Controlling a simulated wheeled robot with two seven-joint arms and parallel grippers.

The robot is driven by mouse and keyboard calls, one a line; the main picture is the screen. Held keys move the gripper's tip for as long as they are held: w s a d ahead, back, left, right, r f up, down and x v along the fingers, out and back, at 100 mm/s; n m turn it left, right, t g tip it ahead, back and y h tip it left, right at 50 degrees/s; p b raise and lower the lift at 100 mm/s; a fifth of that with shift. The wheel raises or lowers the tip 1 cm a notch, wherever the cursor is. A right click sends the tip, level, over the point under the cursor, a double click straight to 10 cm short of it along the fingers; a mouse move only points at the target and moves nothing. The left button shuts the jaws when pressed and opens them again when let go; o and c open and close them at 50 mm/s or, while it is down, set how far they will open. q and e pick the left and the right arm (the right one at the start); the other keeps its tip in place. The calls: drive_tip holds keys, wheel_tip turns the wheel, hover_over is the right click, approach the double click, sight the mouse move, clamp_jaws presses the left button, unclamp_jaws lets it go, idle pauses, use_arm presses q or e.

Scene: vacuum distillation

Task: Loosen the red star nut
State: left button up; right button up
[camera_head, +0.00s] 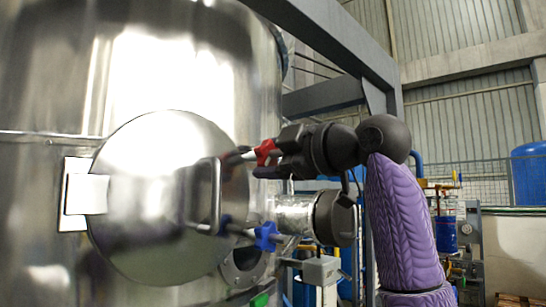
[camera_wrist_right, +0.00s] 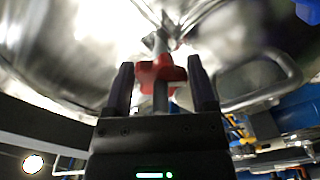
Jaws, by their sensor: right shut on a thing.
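The red star nut (camera_head: 264,152) sits on a bolt at the upper right edge of the round steel hatch (camera_head: 150,200). My right gripper (camera_head: 276,156) reaches it from the right and is shut on it. In the right wrist view, the red star nut (camera_wrist_right: 160,72) lies between the two dark fingers of the gripper (camera_wrist_right: 162,85), with its threaded rod running through it. The fingers hide part of the nut in the head view. My left gripper is not in view.
A blue star nut (camera_head: 266,236) is on another bolt below, and a green one (camera_head: 260,299) shows at the bottom. A steel handle (camera_head: 216,196) stands out from the hatch close to my gripper. A glass cylinder with a dark cap (camera_head: 335,218) is just under my wrist.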

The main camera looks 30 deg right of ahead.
drive_tip(key=shift+f, duration=0.2)
drive_tip(key=o, duration=1.2)
drive_tip(key=shift+r, duration=0.1)
drive_tip(key=shift+c, duration=0.2)
drive_tip(key=shift+s+d, duration=0.1)
drive_tip(key=shift+s, duration=0.15)
drive_tip(key=b+v, duration=0.4)
drive_tip(key=v, duration=0.5)
drive_tip(key=shift+s, duration=0.2)
drive_tip(key=shift+d, duration=0.1)
